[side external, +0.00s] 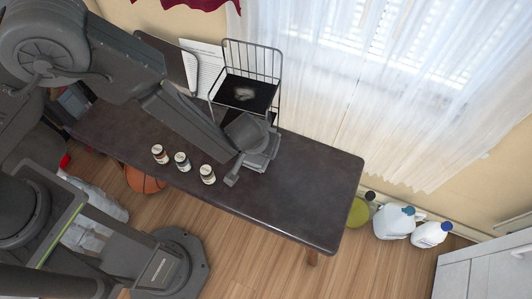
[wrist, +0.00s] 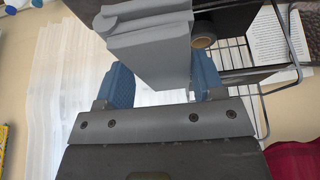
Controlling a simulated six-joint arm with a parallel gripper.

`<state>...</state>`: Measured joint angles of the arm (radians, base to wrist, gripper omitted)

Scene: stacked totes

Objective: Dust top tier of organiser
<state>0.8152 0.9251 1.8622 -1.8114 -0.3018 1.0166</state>
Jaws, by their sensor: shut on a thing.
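The wire organiser (side external: 262,62) stands at the table's back edge in the side view. Its black top tier (side external: 262,100) carries a pale grey dusty patch (side external: 243,94). My gripper (wrist: 160,78) is shut on a grey folded cloth (wrist: 150,40), between its two blue finger pads in the wrist view. In the side view my gripper is in front of the organiser, apart from the dusty patch, and its fingertips are hard to make out. The organiser's wire frame (wrist: 257,100) shows at the right of the wrist view. My arm and gripper hide much of the lower tier.
Three small labelled bottles (side external: 182,161) stand in a row on the dark table (side external: 310,195), left of my gripper. The table's right end is clear.

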